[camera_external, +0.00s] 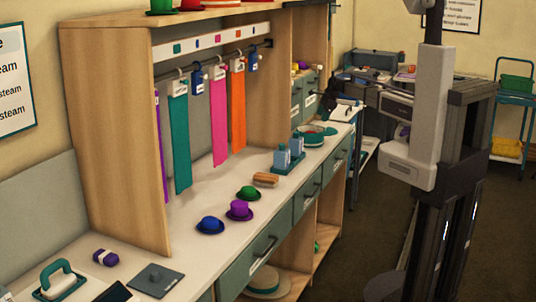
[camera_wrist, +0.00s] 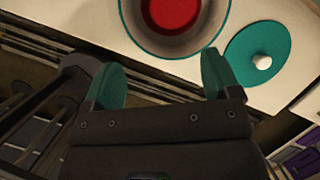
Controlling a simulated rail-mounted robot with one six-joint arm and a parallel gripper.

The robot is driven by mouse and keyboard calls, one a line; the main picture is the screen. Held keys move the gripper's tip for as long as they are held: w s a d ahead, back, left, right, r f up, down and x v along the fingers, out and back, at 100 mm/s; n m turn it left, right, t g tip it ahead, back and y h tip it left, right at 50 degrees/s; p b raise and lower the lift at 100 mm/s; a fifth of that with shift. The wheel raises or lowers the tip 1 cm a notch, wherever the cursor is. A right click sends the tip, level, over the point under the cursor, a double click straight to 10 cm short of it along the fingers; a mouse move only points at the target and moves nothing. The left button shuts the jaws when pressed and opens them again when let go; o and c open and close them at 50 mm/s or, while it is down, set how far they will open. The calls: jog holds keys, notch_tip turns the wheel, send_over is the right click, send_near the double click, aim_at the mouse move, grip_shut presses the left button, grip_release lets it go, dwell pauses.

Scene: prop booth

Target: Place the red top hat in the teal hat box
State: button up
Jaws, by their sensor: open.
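The teal hat box (camera_wrist: 218,14) is a round, pale-walled box with a teal rim, standing open on the counter at the top of the wrist view. A round red shape, the red top hat (camera_wrist: 174,10), lies inside its rim. The box (camera_external: 309,140) also stands at the far end of the counter in the external view. Its teal lid (camera_wrist: 258,50) with a white knob lies flat beside it. My gripper (camera_wrist: 162,72) has its two teal fingers apart with nothing between them, by the counter's front edge and just short of the box.
Scarves hang behind. Another red hat (camera_external: 191,4) is partly cut off on the top shelf.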

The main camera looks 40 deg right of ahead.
jog(key=s+a+f+n+g+h, duration=0.1)
jog(key=s+a+n+g+h, duration=0.1)
jog(key=s+n, duration=2.1)
jog(key=shift+s+a+n+g+h, duration=0.3)
jog(key=shift+s+a+h, duration=0.05)
jog(key=shift+a+h, duration=0.35)
